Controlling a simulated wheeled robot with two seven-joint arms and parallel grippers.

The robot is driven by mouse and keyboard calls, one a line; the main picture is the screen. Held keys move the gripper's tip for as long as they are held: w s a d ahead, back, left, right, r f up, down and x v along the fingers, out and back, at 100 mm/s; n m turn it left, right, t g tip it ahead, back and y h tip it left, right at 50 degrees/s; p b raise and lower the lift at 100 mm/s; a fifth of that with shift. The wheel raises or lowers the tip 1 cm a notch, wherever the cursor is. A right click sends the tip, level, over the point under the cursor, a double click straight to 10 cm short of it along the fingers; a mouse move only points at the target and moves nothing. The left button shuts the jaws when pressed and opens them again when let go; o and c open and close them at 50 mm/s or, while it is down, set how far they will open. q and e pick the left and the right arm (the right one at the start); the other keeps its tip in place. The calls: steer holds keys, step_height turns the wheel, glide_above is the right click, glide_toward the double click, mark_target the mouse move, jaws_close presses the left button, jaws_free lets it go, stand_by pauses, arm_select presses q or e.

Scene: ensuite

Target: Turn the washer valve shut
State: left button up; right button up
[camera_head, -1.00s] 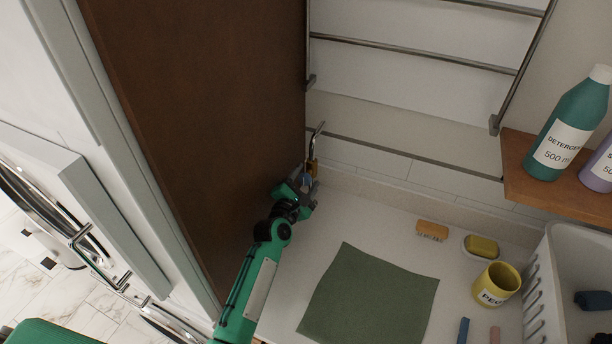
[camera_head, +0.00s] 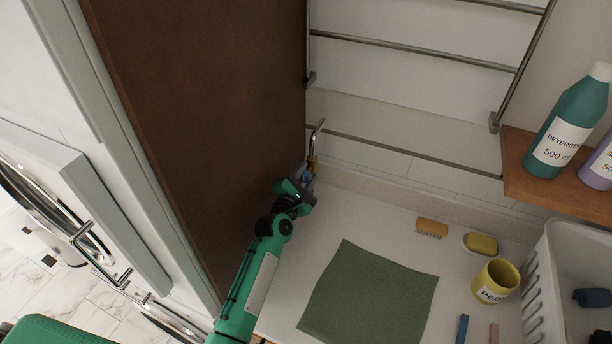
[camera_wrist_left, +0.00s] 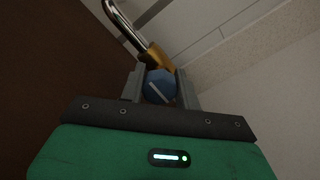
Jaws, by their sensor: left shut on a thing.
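The washer valve has a round blue knob (camera_wrist_left: 158,88) with a white bar mark on its face, in front of a brass body (camera_wrist_left: 157,56) with a curved chrome pipe (camera_wrist_left: 122,22). In the left wrist view the white bar runs slantwise, from upper left to lower right. My left gripper (camera_wrist_left: 160,90) is shut on the blue knob, one finger on each side. In the head view my left gripper (camera_head: 306,186) is at the back corner beside the brown panel, and it hides most of the valve. My right gripper is not in view.
A tall brown panel (camera_head: 200,110) stands close on the left of my arm. The counter holds a green cloth (camera_head: 368,292), a brush (camera_head: 431,228), yellow soap (camera_head: 481,244), a yellow peg cup (camera_head: 495,281) and a white basket (camera_head: 535,290). A detergent bottle (camera_head: 566,130) stands on a wooden shelf (camera_head: 522,160).

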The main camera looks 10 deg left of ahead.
arm_select(q)
steer(key=m, duration=0.4)
steer(key=shift+f+m, duration=0.1)
steer(key=shift+m, duration=0.3)
steer(key=m, duration=0.8)
steer(key=shift+d+f, duration=0.1)
steer(key=shift+f, duration=0.05)
steer(key=shift+f+m, duration=0.1)
steer(key=shift+m, duration=2.2)
steer(key=o, duration=1)
steer(key=shift+c, duration=0.2)
